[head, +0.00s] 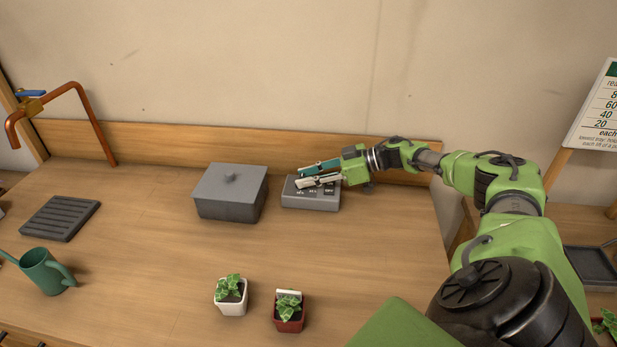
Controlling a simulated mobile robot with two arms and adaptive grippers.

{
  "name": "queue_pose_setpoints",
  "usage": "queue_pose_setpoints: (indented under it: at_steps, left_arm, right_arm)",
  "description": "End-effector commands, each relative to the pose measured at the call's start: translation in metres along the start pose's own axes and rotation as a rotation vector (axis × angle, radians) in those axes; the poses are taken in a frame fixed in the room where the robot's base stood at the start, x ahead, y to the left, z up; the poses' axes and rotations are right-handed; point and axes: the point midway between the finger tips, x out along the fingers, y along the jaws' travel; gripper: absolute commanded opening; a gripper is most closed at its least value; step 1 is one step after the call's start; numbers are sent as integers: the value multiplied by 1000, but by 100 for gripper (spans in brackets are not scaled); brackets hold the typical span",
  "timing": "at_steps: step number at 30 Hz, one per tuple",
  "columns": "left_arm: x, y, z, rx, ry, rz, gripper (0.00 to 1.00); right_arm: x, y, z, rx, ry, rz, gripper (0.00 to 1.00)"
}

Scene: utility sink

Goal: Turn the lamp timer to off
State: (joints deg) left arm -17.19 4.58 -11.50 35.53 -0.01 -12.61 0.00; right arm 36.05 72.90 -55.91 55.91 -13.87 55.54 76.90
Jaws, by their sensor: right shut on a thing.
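The lamp timer (311,199) is a small grey box with dark markings on its front. It sits on the wooden counter, towards the back and right of centre. My right gripper (302,176) reaches in from the right, with its fingers over the top of the timer. It is shut on a part of the timer, likely its knob, which the fingers hide. The setting of the knob cannot be read. My left gripper is out of view.
A grey lidded box (231,193) stands just left of the timer. A grey slatted tray (60,218), a green watering can (45,271) and a copper pipe tap (76,88) are at left. Two potted plants, white (231,303) and red (290,318), stand in front.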

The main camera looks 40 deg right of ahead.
Motion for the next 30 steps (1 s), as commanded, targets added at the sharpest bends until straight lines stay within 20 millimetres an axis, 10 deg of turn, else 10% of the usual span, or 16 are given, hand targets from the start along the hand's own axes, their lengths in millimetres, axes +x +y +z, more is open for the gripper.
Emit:
queue_pose_setpoints:
  at_steps: [7, 8, 10, 22, 30]
  left_arm:
    - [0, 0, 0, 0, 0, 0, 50]
    - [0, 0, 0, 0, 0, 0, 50]
    - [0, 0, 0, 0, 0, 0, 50]
    - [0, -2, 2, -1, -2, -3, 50]
    - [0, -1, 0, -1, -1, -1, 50]
  right_arm:
    - [2, -1, -2, -1, 6, -2, 4]
    - [2, -1, -2, -1, 6, -2, 31]
    - [2, -1, -2, -1, 6, -2, 42]
    - [-5, 0, 0, 0, 1, 0, 42]
    - [-54, 0, 1, 0, -3, 1, 42]
